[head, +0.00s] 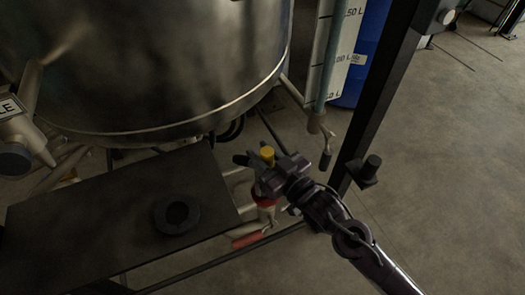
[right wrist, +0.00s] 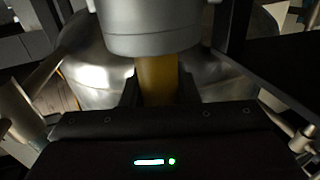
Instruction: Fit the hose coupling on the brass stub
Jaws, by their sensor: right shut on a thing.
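My right gripper (head: 262,163) comes in from the lower right and is shut on the hose coupling. The coupling's yellow part (head: 268,153) shows above the fingers. In the right wrist view the yellow shaft (right wrist: 157,80) stands between the two dark fingers, with a wide grey collar (right wrist: 148,28) at the top of the picture. In the head view a pale piece with a red band (head: 264,199) shows just below the gripper; I cannot tell whether it belongs to the coupling. I cannot make out the brass stub in either view. My left gripper is not in view.
A large steel vessel (head: 150,60) fills the upper left. A dark table (head: 95,220) bears a black ring (head: 177,214). A red handle (head: 248,240) is below the gripper. A dark post (head: 382,85) and a blue drum (head: 366,55) stand right. Open floor lies farther right.

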